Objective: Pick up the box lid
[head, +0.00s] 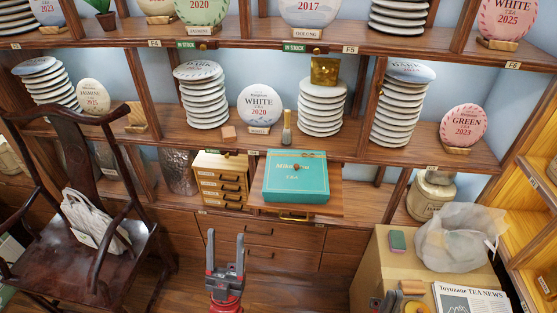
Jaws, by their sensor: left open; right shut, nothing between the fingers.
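The teal box lid (300,170) has pale lettering and a small dark knob-like spot near its top middle. It sits flat on the teal box (296,196), which stands on a wooden pull-out board in front of the shelves. My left gripper (226,243) is open and empty, fingers pointing up in the picture, below and to the left of the box and apart from it. My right gripper (390,299) shows only partly at the bottom edge, in front of the cardboard box; it is shut and empty.
A small drawer chest (222,185) stands just left of the teal box. Stacks of tea cakes (321,108) fill the shelf behind. A wooden armchair (90,265) is at left. A cardboard box (378,262) at right bears a pale bag (460,238) and a newspaper (468,298).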

